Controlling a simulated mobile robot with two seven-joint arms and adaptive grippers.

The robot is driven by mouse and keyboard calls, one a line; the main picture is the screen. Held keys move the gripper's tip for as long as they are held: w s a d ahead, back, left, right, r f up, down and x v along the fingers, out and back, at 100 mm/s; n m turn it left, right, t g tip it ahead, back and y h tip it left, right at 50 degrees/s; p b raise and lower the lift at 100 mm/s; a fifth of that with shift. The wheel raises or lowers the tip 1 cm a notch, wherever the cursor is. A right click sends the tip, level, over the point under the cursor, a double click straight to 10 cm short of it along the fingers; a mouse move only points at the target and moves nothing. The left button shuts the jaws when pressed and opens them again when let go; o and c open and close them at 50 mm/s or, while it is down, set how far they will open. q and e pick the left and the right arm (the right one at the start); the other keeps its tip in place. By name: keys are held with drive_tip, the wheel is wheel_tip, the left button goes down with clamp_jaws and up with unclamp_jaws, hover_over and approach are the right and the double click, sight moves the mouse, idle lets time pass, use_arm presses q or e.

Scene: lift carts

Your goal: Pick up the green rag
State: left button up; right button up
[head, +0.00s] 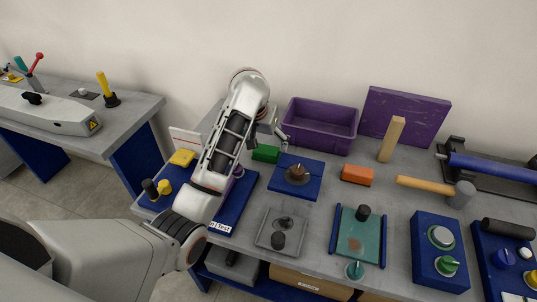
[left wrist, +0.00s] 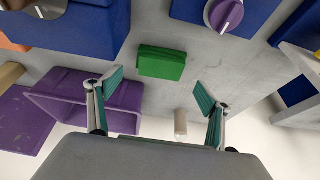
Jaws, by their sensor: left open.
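The green rag (head: 266,153) is a small block-shaped green piece lying on the grey bench top, left of the purple bin. It also shows in the left wrist view (left wrist: 162,62), just beyond and between my open fingertips. My left gripper (head: 279,134) is open and empty, close to the rag on its wall side in the head view. The left wrist view shows both teal-padded fingers (left wrist: 153,90) spread wide, apart from the rag. My arm hides part of the bench left of the rag. My right gripper is not in view.
A purple bin (head: 320,128) stands right behind the rag; a blue plate (head: 296,178) with a brown round part lies in front. An orange block (head: 357,175) and an upright wooden block (head: 391,139) are to the right. A purple knob (left wrist: 224,13) is near the rag.

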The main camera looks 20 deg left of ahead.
sight(267, 150)
use_arm(q)
drive_tip(key=shift+x, duration=2.8)
drive_tip(key=shift+s, duration=0.2)
drive_tip(key=shift+c, duration=0.3)
drive_tip(key=c, duration=1)
